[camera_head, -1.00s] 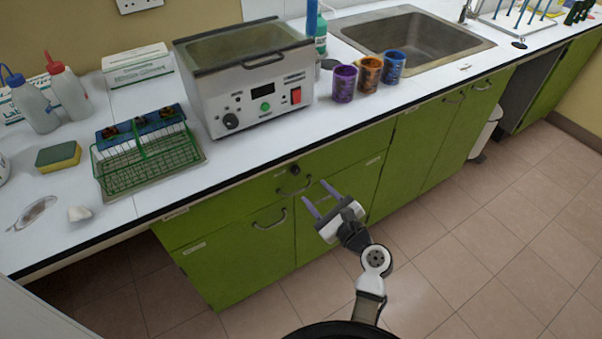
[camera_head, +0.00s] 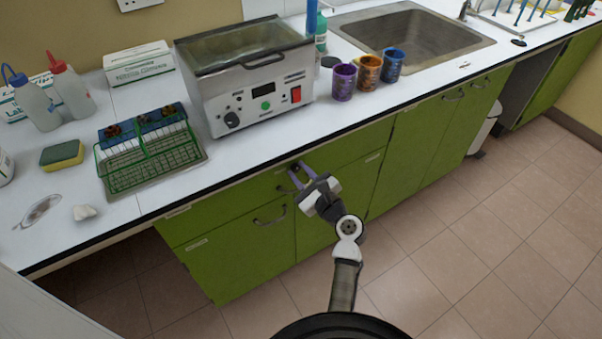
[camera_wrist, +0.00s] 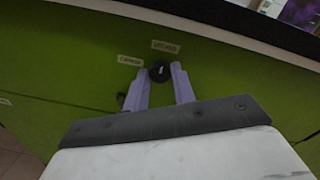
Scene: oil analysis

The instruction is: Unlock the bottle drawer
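The bottle drawer is probably the green drawer front (camera_head: 230,207) under the worktop; I cannot read its name label. A round black lock knob (camera_wrist: 160,71) sits high on the green front, between two small labels, "LOCKED" (camera_wrist: 166,46) on its upper right and one at its left (camera_wrist: 130,61) that I cannot read surely. My gripper (camera_head: 299,171) is open, its two purple fingers pointing at the front. In the wrist view the fingers (camera_wrist: 163,82) stand on either side of the knob, with gaps to it. Whether they touch the front is unclear.
The white worktop edge (camera_head: 250,170) overhangs just above my gripper. A metal water bath (camera_head: 255,90) stands on it, with a green test tube rack (camera_head: 150,165) to the left and coloured cups (camera_head: 343,83) to the right. The tiled floor (camera_head: 440,240) is clear.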

